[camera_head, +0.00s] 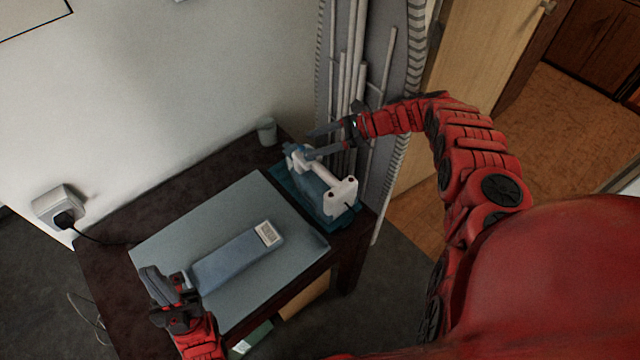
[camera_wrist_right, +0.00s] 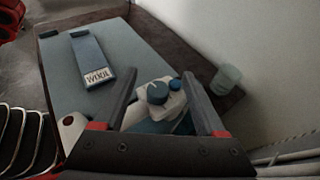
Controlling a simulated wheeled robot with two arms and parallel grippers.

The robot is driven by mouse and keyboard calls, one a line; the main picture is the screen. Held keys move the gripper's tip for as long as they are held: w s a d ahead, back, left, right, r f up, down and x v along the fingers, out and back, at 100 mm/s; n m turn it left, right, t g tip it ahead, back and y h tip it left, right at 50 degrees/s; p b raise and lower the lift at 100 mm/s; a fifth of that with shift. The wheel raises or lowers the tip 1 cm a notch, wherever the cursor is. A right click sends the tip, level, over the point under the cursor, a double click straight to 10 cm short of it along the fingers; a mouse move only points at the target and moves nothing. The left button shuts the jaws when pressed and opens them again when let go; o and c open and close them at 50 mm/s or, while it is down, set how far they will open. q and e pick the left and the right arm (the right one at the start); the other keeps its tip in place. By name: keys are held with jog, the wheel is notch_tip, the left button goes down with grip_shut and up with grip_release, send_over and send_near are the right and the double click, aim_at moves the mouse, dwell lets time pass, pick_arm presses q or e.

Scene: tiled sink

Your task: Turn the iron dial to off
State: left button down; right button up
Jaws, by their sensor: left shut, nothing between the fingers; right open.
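The white and blue iron (camera_head: 328,182) stands on a teal base (camera_head: 338,222) at the right end of the dark table. Its round blue-grey dial (camera_wrist_right: 157,93) shows in the right wrist view, on a white part, with a smaller blue knob (camera_wrist_right: 175,84) beside it. My right gripper (camera_head: 311,145) is open over the iron's far end. In the right wrist view its fingers (camera_wrist_right: 160,80) are on either side of the dial, and I cannot tell whether they touch it. My left gripper (camera_head: 172,288) is shut and empty at the table's front left.
A pale blue board (camera_head: 170,245) covers much of the dark table (camera_head: 110,265). A blue strip (camera_head: 225,263) labelled WOOL lies on it. A cup (camera_head: 266,132) stands at the back corner. A wall socket (camera_head: 60,205) with plug and cord is left; white poles (camera_head: 350,80) stand behind the iron.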

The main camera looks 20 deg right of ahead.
jog(key=shift+s+a+r, duration=0.25)
jog(key=shift+s, duration=0.3)
jog(key=shift+s+a, duration=0.15)
jog(key=shift+s, duration=0.6)
jog(key=s+a+r+p, duration=0.1)
jog(key=s+a+p, duration=0.3)
jog(key=s+p, duration=0.6)
jog(key=shift+s, duration=1.35)
